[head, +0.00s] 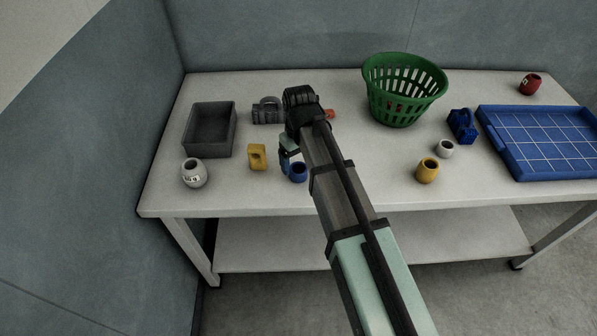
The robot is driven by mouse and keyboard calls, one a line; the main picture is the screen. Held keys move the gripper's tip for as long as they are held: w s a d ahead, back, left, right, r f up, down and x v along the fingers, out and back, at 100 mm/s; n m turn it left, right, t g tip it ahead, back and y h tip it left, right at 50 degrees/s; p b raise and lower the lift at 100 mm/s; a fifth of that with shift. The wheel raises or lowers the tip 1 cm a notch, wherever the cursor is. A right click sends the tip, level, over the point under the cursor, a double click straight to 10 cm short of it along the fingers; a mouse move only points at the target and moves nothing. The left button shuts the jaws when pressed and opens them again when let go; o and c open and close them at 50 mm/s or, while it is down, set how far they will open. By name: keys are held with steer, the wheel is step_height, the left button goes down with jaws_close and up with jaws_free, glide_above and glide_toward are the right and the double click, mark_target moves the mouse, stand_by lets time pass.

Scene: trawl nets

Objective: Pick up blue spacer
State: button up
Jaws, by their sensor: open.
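A small blue ring-shaped piece (298,173), which looks like the blue spacer, stands near the table's front edge with its dark hole facing up. My gripper (289,163) is open and points down just left of and behind it in the picture. The fingertips are small and partly covered by my wrist, so I cannot tell whether they touch the ring or stand around it. A second blue piece (462,126), blocky with a raised part, lies farther right beside the blue tray.
A yellow block (257,157) and white jar (194,173) stand left, near a grey bin (209,130). A grey piece (267,110) lies behind. A green basket (402,90), yellow ring (428,170), white ring (445,148), blue tray (489,142) and red piece (531,84) are right.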

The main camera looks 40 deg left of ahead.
mark_target(299, 168)
steer(key=shift+f, duration=2.15)
steer(key=shift+c, duration=0.4)
steer(key=c, duration=1)
steer(key=shift+r, duration=0.1)
steer(key=shift+c, duration=0.2)
